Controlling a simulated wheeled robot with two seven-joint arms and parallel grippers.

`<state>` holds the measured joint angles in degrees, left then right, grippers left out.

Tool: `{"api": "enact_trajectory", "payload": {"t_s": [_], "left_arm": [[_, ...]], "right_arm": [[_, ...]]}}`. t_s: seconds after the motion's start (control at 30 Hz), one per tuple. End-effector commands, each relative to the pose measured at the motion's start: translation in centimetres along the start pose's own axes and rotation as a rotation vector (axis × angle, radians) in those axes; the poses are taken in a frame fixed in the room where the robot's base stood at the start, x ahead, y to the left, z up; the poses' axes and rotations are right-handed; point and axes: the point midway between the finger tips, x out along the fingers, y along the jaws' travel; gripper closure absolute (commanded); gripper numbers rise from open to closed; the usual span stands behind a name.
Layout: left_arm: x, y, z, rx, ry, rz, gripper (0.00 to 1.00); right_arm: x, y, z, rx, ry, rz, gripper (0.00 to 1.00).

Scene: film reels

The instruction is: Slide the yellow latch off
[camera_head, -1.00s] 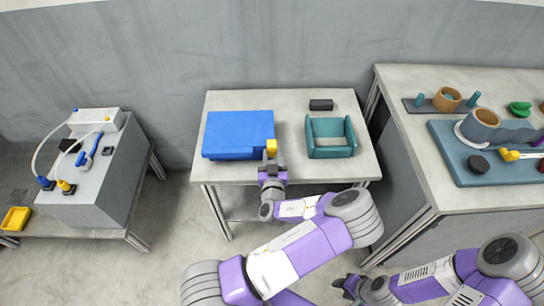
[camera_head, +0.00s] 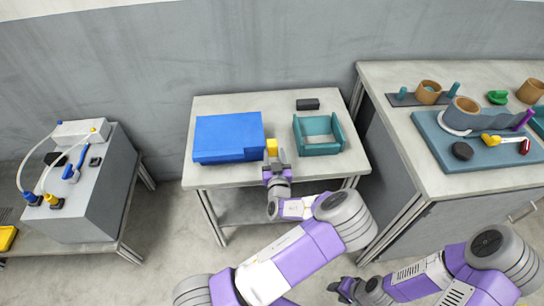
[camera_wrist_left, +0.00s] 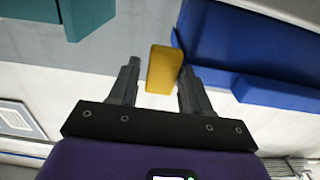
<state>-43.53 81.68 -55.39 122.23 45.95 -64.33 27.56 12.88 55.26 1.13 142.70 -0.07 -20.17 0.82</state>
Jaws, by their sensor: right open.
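The yellow latch (camera_head: 272,146) stands at the front right corner of the blue case (camera_head: 228,135), out past its right edge. In the left wrist view the latch (camera_wrist_left: 163,69) lies between the spread fingers of my left gripper (camera_wrist_left: 157,82). The latch is against or very near the finger on the blue case side, with a gap to the other finger. In the head view my left gripper (camera_head: 276,160) is in front of the latch. My right gripper (camera_head: 342,290) is open and empty, low in the head view, away from the table.
A teal open tray (camera_head: 320,149) stands right of the latch, with a narrow gap between. A small black block (camera_head: 307,104) lies behind it. A higher bench (camera_head: 390,75) with pots stands to the right, and a grey box (camera_head: 90,180) with tubes to the left.

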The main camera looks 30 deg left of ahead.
Motion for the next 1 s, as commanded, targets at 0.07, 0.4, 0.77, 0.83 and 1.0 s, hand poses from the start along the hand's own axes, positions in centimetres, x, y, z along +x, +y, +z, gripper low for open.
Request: {"api": "enact_trajectory", "payload": {"t_s": [0.07,0.4,0.77,0.83,1.0], "left_arm": [[0.0,0.0,0.0,0.000,0.001,0.000,0.39],[-0.3,-0.1,-0.1,0.000,0.003,-0.002,0.37],[-5.7,0.0,-0.1,0.001,0.001,0.000,0.37],[-6.5,0.0,-0.1,0.001,0.000,0.000,0.37],[-7.5,0.0,-0.1,0.000,0.002,0.000,0.37]], "right_arm": [[0.0,0.0,0.0,0.000,0.000,0.000,0.57],[-0.1,0.0,0.0,0.000,0.000,0.000,0.57],[-0.9,-0.4,0.1,0.000,0.000,0.000,0.57],[-1.0,-0.4,0.1,0.000,0.000,0.000,0.57],[-1.1,-0.4,0.1,0.000,0.000,0.000,0.57]]}}
